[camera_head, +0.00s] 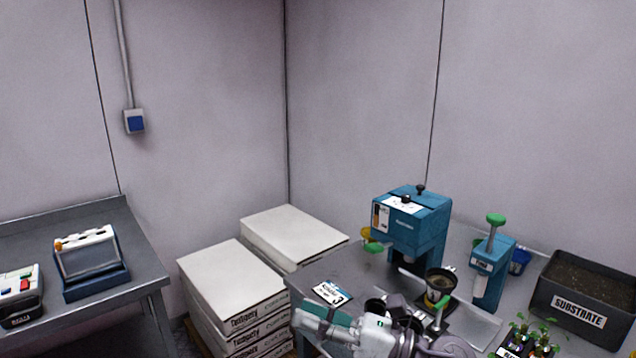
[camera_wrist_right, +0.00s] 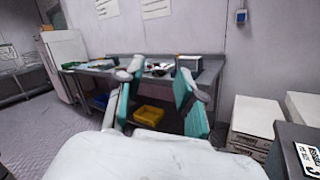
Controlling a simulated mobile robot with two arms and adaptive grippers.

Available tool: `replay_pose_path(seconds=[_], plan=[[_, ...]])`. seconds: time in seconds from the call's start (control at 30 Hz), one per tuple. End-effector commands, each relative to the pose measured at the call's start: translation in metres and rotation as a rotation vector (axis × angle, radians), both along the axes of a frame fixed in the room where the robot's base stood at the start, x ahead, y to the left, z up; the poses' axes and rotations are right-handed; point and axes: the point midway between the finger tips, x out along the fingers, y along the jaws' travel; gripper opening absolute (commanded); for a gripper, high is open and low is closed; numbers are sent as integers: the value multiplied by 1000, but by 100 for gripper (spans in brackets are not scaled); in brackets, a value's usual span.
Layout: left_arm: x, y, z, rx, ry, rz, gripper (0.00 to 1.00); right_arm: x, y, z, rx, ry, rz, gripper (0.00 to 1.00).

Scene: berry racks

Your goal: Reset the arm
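My right gripper (camera_head: 318,318) shows at the bottom of the head view, over the left part of the right bench (camera_head: 350,272). Its arm comes in from the lower right and the teal fingers point left. In the right wrist view, the right gripper (camera_wrist_right: 160,90) has its two teal fingers well apart with nothing between them. It faces across open room toward another bench (camera_wrist_right: 215,75). My left gripper is in neither view.
A blue machine (camera_head: 412,225), a smaller blue press (camera_head: 491,265), a substrate box (camera_head: 590,295) and small plants (camera_head: 530,338) stand on the right bench. White cartons (camera_head: 232,280) are stacked left of it. A printed card (camera_head: 332,292) lies near the gripper. A yellow bin (camera_wrist_right: 148,115) sits below the far bench.

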Motion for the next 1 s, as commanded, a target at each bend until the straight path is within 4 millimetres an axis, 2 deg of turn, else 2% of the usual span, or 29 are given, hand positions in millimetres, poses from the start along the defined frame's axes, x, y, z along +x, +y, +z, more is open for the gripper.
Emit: replay_pose_path(seconds=[0.03,0.1,0.17,0.27,0.3,0.37,0.4,0.47,0.5,0.6,0.7,0.9,0.93,1.0], plan=[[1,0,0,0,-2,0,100,2,-9,10,177,132,-70,37],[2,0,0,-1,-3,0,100,12,-33,17,414,324,-181,37],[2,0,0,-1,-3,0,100,20,-60,13,610,500,-281,37],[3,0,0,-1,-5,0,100,28,-111,-21,917,803,-458,37],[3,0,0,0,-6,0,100,26,-131,-42,1033,929,-535,37],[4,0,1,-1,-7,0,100,17,-158,-78,1197,1112,-653,37],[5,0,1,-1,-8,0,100,7,-173,-103,1295,1226,-732,37],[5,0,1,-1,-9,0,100,-14,-191,-140,1423,1385,-850,37],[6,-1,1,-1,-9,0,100,-30,-200,-163,1500,1483,-928,37],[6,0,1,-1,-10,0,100,-74,-213,-210,1645,1684,-1109,37],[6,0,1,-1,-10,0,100,-113,-218,-241,1740,1828,-1258,37],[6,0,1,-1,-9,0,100,-181,-219,-276,1847,2026,-1502,37],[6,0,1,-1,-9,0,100,-190,-218,-279,-1832,-2019,1514,37],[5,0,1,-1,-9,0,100,-211,-217,-286,-1756,-1963,1508,37]])
